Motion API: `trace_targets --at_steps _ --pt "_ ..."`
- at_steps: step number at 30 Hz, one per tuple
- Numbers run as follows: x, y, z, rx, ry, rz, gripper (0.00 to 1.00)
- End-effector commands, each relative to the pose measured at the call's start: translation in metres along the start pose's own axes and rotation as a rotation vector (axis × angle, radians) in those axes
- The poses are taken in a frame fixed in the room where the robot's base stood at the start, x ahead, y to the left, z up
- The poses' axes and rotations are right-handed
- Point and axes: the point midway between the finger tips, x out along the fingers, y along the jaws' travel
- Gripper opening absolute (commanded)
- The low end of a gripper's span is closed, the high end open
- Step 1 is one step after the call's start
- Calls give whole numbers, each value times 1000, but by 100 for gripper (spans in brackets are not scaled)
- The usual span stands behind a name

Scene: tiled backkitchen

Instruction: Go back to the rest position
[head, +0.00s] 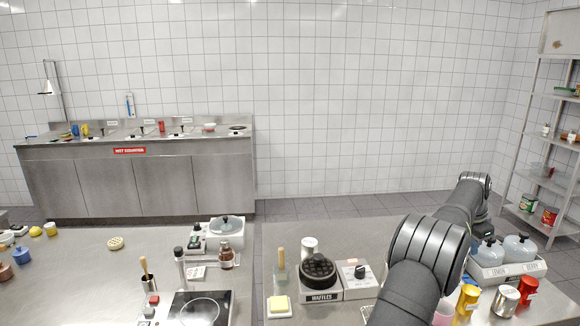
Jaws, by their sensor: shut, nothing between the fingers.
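My dark grey arm (430,255) rises from the bottom right of the head view and reaches out over the right part of the steel counter. Its far joints (474,184) are at the right, in front of the tiled wall, and bend down behind the nearer link. My gripper's fingers do not show; the arm or the things around it hide them. I see nothing carried by the arm.
A shelf unit (548,130) stands at the right. The space above the counter's middle is free.

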Motion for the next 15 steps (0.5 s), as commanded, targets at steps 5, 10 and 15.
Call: trace_targets --at_steps 5,10,15 --pt "-39 -1 0 0 3 -3 0" --pt "-65 8 0 -53 4 -23 0" --pt "-85 19 1 -144 13 -57 0"
